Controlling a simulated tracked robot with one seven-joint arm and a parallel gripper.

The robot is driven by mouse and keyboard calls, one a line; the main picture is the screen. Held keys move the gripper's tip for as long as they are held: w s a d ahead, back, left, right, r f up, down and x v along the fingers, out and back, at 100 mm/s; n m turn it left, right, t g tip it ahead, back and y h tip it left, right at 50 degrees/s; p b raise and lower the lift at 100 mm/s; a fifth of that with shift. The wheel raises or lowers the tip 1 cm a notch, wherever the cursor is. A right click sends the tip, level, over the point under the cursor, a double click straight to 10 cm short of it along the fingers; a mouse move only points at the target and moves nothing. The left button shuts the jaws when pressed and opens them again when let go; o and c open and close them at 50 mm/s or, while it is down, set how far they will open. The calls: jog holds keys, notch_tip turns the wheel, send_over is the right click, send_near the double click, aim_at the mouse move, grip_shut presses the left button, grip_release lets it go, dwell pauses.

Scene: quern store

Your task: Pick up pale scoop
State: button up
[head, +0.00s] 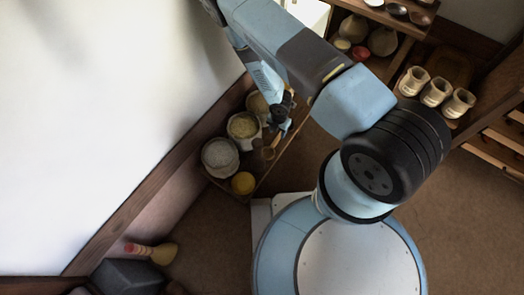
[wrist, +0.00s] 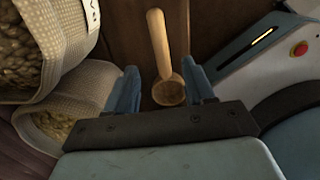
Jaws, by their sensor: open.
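The pale scoop (wrist: 160,50) is a light wooden scoop with a straight handle and a round bowl. In the wrist view it lies on a dark wooden board, handle pointing up the picture and bowl towards me. My gripper (wrist: 158,88) is open, with one blue finger on each side of the bowl; nothing is held. I cannot tell how far the fingers are above the board. In the head view the scoop (head: 268,153) shows small beside the sacks, just below my gripper (head: 282,128).
Sacks of grain (head: 243,126) and (head: 220,157) stand left of the scoop, close to my left finger in the wrist view. A yellow bowl (head: 243,183) sits at the shelf's near end. Pale jars (head: 436,92) stand on a right shelf. A brush (head: 152,252) lies lower left.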

aim_at(277, 139)
jog(key=shift+f, duration=3.8)
jog(key=shift+c, duration=0.4)
grip_shut()
